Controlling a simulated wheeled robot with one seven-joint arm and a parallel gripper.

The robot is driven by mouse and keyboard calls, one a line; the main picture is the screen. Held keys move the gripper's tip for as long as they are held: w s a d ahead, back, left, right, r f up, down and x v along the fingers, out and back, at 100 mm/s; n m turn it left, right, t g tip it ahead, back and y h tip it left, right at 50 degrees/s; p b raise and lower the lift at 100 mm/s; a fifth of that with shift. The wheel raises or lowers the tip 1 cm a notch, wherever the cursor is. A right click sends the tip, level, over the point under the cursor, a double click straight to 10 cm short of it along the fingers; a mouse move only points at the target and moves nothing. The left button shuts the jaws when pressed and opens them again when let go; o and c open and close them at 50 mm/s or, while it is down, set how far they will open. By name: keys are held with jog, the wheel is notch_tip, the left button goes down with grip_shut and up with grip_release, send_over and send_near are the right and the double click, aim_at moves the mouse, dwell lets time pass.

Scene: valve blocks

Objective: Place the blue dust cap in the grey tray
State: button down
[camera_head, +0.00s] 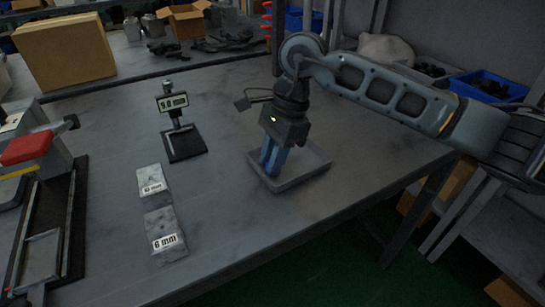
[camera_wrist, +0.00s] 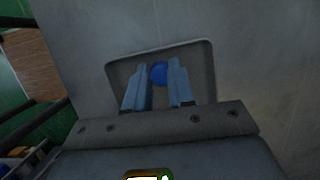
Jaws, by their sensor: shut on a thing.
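The grey tray (camera_head: 302,177) lies on the table below my gripper in the head view; it also shows in the wrist view (camera_wrist: 200,52). My gripper (camera_head: 272,168) points down over the tray, with its blue fingers at the tray's left part. In the wrist view, the blue dust cap (camera_wrist: 158,73) is between the fingertips of my gripper (camera_wrist: 160,75), which is shut on it. The cap lies within the tray's outline there. I cannot tell whether it touches the tray floor. In the head view the fingers hide the cap.
Two metal blocks, one labelled 6 mm (camera_head: 165,243), lie left of the tray. A gauge reading 9.0 mm (camera_head: 180,130) stands behind them. A red-topped device (camera_head: 28,148) is at far left. The table between the blocks and tray is clear.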

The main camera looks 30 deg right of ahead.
jog(key=c, duration=1)
grip_release()
jog(key=shift+o, duration=0.2)
jog(key=v, duration=1.2)
jog(key=shift+r, duration=0.1)
